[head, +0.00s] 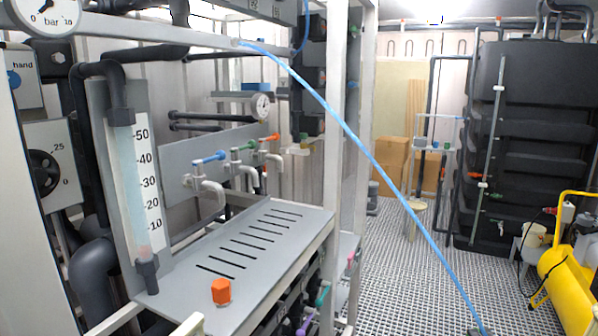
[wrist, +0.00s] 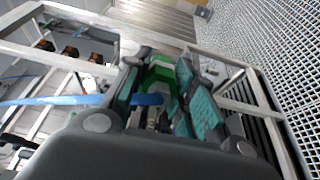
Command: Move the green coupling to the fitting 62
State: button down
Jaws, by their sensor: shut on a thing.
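In the wrist view, my gripper (wrist: 160,90) is shut on the green coupling (wrist: 158,74). The coupling sits between the two teal-padded fingers, which hide part of it. A blue hose (wrist: 60,100) runs in from the left and reaches between the fingers, close to the coupling. In the head view, the blue hose (head: 375,160) slants from the upper rack down to the bottom edge. A small dark part shows at its lower end; I cannot tell whether it is my gripper. I can read no number 62 in either view, so I cannot tell which fitting it is.
A grey slotted bench (head: 180,292) with an orange hexagonal cap (head: 221,291) stands at the left. Taps with blue, green and orange handles are behind it. A black tank (head: 530,130) and yellow equipment (head: 568,290) stand at the right.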

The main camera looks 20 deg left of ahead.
jog(key=shift+d, duration=0.1)
jog(key=w+a+r+n+g+y+p, duration=0.1)
jog(key=w+a+r+n+g+y, duration=0.2)
jog(key=a+r, duration=0.5)
jog(key=w+a+r+n+g+y+p, duration=0.1)
jog(key=w+a+r+n+g+y, duration=0.15)
jog(key=a+r+y, duration=0.6)
jog(key=s+a+r+n+g+p, duration=0.25)
jog(key=a+r+n+g, duration=0.4)
jog(key=a+r, duration=0.95)
jog(key=s+a+r+g+p, duration=0.1)
jog(key=s+a+r, duration=0.3)
jog(key=r, duration=1)
jog(key=s+a+r+n+g+y+p, duration=0.1)
jog(key=s+a+r, duration=0.4)
jog(key=r, duration=1)
jog(key=s+a+r+g+p, duration=0.1)
jog(key=s+a+r, duration=0.3)
jog(key=r, duration=1.1)
jog(key=a, duration=0.3)
jog(key=shift+s+r+n+g, duration=0.15)
jog(key=shift+r+n+g, duration=0.05)
jog(key=shift+n+g, duration=0.1)
jog(key=shift+a, duration=0.2)
